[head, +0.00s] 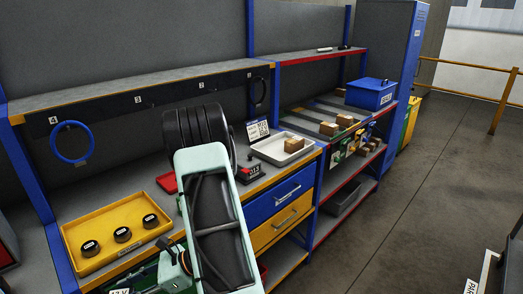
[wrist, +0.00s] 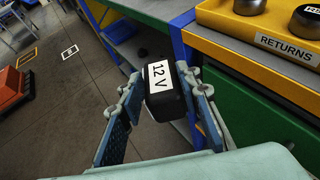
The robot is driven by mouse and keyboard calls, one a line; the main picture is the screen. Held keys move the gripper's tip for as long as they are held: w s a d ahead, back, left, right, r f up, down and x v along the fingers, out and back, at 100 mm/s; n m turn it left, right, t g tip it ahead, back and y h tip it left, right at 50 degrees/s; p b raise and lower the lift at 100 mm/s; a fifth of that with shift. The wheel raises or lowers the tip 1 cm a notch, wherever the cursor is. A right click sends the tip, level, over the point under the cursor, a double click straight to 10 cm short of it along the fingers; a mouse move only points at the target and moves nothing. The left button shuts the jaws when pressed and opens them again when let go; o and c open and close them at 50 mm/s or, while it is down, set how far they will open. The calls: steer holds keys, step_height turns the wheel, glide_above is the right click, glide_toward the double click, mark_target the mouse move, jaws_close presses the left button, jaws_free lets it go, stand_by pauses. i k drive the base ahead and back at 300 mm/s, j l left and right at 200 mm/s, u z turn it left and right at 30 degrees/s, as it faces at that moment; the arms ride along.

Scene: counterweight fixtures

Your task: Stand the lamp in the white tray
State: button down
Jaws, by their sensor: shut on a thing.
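My gripper (wrist: 158,84) is shut on a black block with a white "12 V" label (wrist: 160,75), held in front of the bench, over the floor side. I cannot tell whether this block is the lamp or part of it; no other thing is clearly a lamp. In the head view only the block's label (head: 119,291) shows at the bottom edge. The white tray (head: 268,155) lies on the bench right of my arm, well apart from the gripper, with a small cardboard box (head: 294,145) in its right part.
A yellow returns tray (head: 85,229) with several black round weights lies at the left of the bench. A red and black device (head: 250,170) and a sign (head: 257,130) stand beside the white tray. A blue bin (head: 371,95) stands farther right. The floor (head: 400,220) is clear.

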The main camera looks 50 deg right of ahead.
mark_target(283, 144)
steer(key=l+z, duration=0.15)
steer(key=l, duration=2.5)
steer(key=l+z, duration=0.1)
steer(key=l, duration=2.55)
steer(key=i, duration=0.05)
